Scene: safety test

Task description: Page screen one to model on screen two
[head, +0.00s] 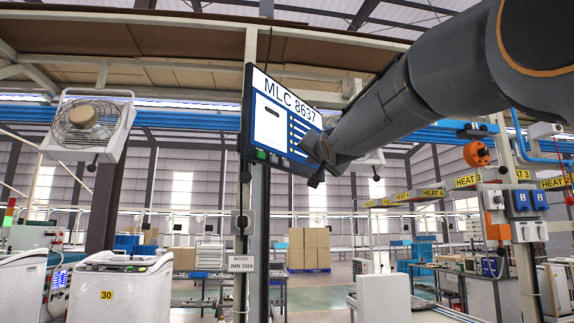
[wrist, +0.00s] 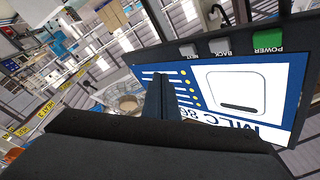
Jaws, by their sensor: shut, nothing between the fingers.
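A flat screen (head: 284,115) hangs on a post, headed "MLC 8637", with a white panel showing an appliance picture and several yellow-dotted lines. It appears upside down in the wrist view (wrist: 275,100), where its frame carries a green POWER button (wrist: 268,42), a BACK button (wrist: 226,47) and a NEXT button (wrist: 189,51). The green button also shows in the head view (head: 261,155). My gripper (head: 318,172) is shut and empty near the screen's lower right; in the wrist view its fingers (wrist: 160,97) overlap the screen's edge. I cannot tell if it touches. No second screen is clearly identifiable.
A plate (head: 241,264) on the post reads "MODEL" and a code like "JMN 5524". A fan (head: 88,122) hangs at left above white machines (head: 110,285), one labelled 30. A small lit display (head: 60,280) is at far left. Cartons (head: 309,248) stand behind.

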